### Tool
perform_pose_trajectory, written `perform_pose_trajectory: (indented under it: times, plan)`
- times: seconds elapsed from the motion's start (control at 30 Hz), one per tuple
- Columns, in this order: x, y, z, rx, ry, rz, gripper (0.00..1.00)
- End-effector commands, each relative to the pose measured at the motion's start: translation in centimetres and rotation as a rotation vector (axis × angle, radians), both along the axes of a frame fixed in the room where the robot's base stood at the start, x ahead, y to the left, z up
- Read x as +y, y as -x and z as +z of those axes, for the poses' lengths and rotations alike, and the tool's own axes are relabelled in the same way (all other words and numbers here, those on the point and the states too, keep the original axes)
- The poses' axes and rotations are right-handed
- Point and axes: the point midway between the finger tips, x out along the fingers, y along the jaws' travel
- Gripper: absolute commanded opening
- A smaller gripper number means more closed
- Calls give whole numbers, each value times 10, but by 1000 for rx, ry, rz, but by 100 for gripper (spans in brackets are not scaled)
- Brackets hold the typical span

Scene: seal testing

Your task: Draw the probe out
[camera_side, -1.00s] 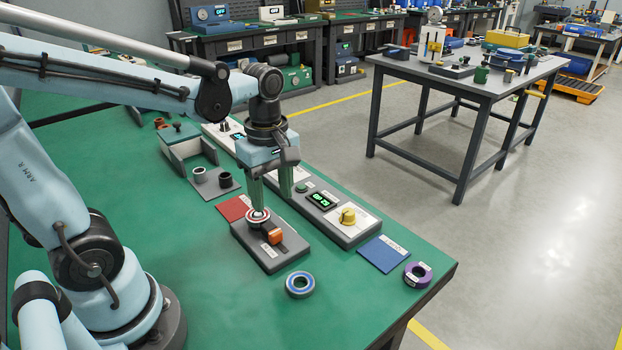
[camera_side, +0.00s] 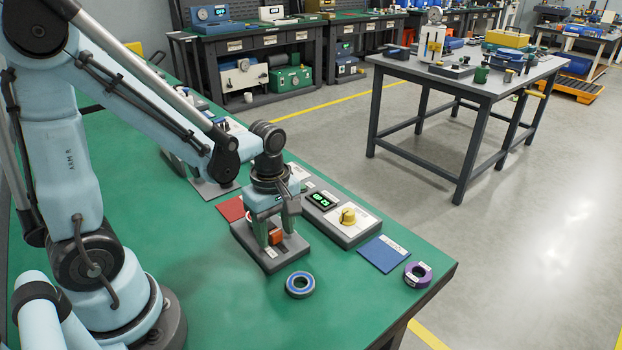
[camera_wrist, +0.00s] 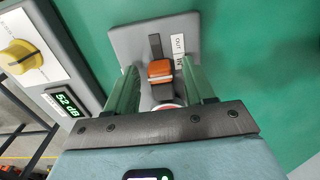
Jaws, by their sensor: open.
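The grey test block (camera_side: 261,253) sits on the green bench, also in the wrist view (camera_wrist: 126,41). On it is an orange slider block (camera_wrist: 160,72) in a dark slot, beside a label reading OUT and IN; I take this as the probe's handle. It shows in the side view (camera_side: 276,238) too. My gripper (camera_side: 276,232) is open and low over the block. In the wrist view its green fingers (camera_wrist: 160,78) stand on either side of the orange handle. I cannot tell whether they touch it. The red-and-white ring is mostly hidden by my gripper.
A long grey unit with a yellow knob (camera_side: 348,216) and lit display (camera_side: 321,200) lies close behind the block. A blue-and-grey ring (camera_side: 300,284), blue mat (camera_side: 383,253) and purple ring (camera_side: 417,274) lie to the right. The bench front left is clear.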

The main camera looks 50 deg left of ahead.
Motion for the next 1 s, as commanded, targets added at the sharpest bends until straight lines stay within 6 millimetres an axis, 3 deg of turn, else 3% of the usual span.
perform_pose_trajectory:
  times: [0.23, 0.57, 0.83, 1.0]
  plan:
    - [0, 0, 0, 0, 0, 0, 52]
    - [0, 0, 0, 0, 0, 0, 1]
    - [-1, 0, 0, 0, 0, -1, 0]
    - [-14, -1, 0, 1, 1, -5, 0]
